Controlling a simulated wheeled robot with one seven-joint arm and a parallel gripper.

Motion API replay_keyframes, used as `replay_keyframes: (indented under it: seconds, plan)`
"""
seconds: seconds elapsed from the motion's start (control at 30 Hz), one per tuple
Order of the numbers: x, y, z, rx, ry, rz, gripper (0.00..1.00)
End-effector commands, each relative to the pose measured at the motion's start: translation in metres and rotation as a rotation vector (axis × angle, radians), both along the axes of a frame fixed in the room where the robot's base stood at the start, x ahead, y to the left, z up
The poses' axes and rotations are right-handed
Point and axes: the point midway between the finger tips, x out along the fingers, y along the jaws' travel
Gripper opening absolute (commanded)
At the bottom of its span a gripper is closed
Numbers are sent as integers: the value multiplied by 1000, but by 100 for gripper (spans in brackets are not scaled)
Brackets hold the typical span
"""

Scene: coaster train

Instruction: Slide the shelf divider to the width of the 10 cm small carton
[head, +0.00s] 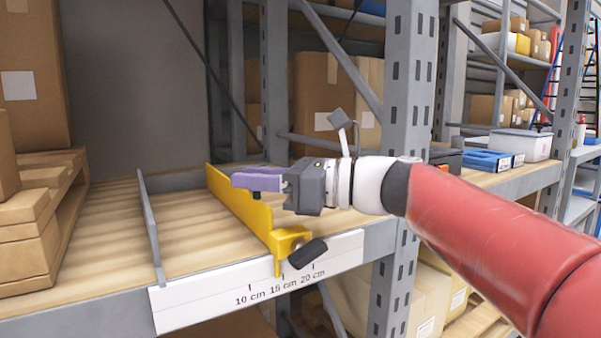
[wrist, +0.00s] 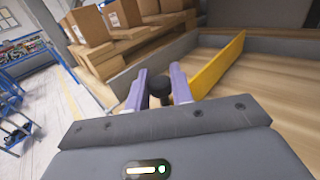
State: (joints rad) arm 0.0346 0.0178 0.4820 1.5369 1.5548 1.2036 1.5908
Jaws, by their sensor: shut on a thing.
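The yellow shelf divider (head: 240,207) stands upright on the wooden shelf; it also shows in the wrist view (wrist: 217,70). Its front bracket (head: 291,239) hangs over the white scale (head: 200,308), with its tip close to the 15 cm mark. A black lever (head: 308,253) sticks out from the bracket. My gripper (head: 240,181) reaches over the divider from the right, its purple fingers shut on a black knob (wrist: 183,90) beside the divider. Which carton is the 10 cm small one, I cannot tell.
A thin grey fixed divider (head: 151,225) stands to the left, with bare shelf between it and the yellow one. Cartons on a wooden pallet (head: 62,230) fill the far left. A grey upright post (head: 408,100) stands close behind my arm.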

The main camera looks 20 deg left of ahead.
Motion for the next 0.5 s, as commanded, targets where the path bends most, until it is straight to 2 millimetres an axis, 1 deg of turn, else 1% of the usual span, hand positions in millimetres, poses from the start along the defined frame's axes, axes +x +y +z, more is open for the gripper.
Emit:
replay_keyframes:
  seconds: [0.03, 0.1, 0.2, 0.5]
  plan:
    - [-11, 9, 2, 1, -3, 3, 0]
    - [-20, 17, 1, 1, -2, 2, 0]
    - [-28, 23, 1, 2, -2, 1, 0]
    - [-29, 24, 1, 2, -1, -2, 0]
